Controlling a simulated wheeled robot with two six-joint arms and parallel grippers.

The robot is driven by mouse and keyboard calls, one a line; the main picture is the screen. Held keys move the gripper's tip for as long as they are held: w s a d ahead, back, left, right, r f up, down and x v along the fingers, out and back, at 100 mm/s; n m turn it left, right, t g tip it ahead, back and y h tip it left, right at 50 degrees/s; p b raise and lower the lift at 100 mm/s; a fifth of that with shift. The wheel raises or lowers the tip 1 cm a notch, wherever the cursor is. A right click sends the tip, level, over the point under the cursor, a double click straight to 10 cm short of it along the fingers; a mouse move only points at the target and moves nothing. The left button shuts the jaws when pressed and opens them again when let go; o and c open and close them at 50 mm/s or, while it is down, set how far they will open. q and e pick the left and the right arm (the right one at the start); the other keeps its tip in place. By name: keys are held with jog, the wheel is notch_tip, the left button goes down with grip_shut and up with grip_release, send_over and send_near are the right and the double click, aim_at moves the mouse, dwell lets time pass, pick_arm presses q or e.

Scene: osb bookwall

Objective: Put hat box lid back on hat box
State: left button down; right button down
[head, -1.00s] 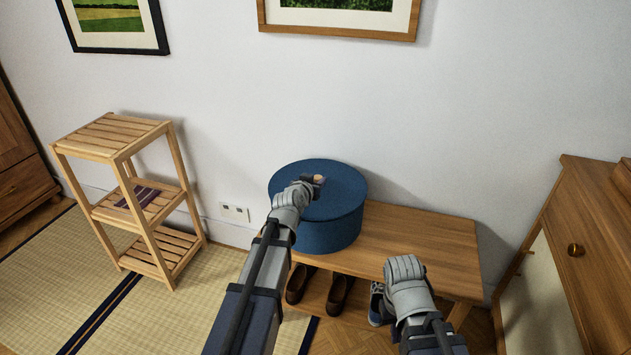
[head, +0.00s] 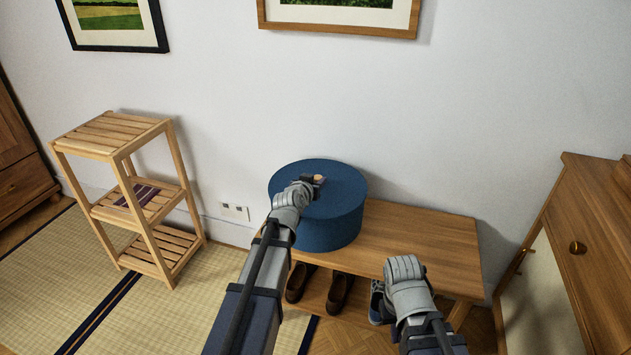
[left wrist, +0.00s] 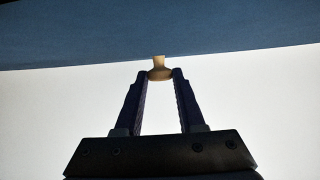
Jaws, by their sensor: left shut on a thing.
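The round blue hat box (head: 330,238) stands on the left part of the wooden bench. Its blue lid (head: 343,187) lies over the box top and looks level; I cannot make out a gap between them. My left gripper (head: 314,180) is above the lid, shut on its small light wooden knob (left wrist: 159,67). In the left wrist view the left gripper's fingers (left wrist: 159,75) pinch the knob from both sides, and the lid's surface fills the top. My right gripper (head: 404,266) is by the bench's front edge; its fingertips are hidden.
The bench (head: 425,245) is bare to the right of the box, with shoes (head: 338,293) underneath. A slatted shelf (head: 115,130) stands at left and a wooden cabinet (head: 590,225) at right. The wall is close behind the box.

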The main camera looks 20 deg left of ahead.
pick_arm(q)
jog(key=shift+c, duration=2.2)
grip_release()
jog(key=p+v, duration=0.2)
jog(key=v, duration=0.6)
jog(key=shift+p, duration=0.4)
